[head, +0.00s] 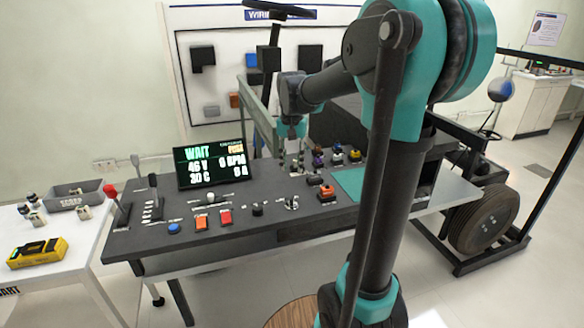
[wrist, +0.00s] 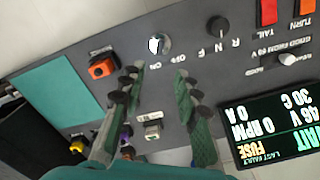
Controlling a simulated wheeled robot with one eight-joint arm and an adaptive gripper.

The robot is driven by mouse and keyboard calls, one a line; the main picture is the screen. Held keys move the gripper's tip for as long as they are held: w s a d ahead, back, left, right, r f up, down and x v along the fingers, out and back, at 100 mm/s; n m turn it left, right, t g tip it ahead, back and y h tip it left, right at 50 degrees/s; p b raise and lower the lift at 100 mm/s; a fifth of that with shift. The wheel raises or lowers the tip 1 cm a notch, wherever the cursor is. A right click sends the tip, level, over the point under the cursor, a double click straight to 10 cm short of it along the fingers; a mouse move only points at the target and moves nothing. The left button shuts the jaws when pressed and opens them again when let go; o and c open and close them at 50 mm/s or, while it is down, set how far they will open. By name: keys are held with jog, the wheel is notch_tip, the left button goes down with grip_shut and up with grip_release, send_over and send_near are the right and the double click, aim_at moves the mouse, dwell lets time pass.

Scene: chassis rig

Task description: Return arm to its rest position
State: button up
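My gripper (head: 293,146) hangs above the back part of the dark control desk (head: 268,227) in the head view, small and partly blended with the rig behind it. In the wrist view its two green fingers (wrist: 158,72) are spread apart with bare grey panel between them, so it is open and empty. The silver OFF/ON key switch (wrist: 158,44) lies beyond the fingertips, and the gripper appears clear of it. My arm is bent and extended out over the desk.
A display (head: 210,163) reads WAIT and FUSE, with 0 RPM. A red-knobbed lever (head: 117,208) stands at the desk's left. An orange button (head: 327,193) sits beside a teal mat (head: 350,182). A side table with a grey bin (head: 75,196) and yellow meter (head: 38,253) stands left.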

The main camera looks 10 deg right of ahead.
jog(key=s+d+f+n+t, duration=0.2)
jog(key=s+f, duration=0.6)
jog(key=s, duration=0.1)
jog(key=s+d+f+n+t, duration=0.2)
jog(key=s+f, duration=0.6)
jog(key=s, duration=0.2)
jog(key=shift+s+f+n, duration=0.15)
jog(key=shift+n, duration=0.25)
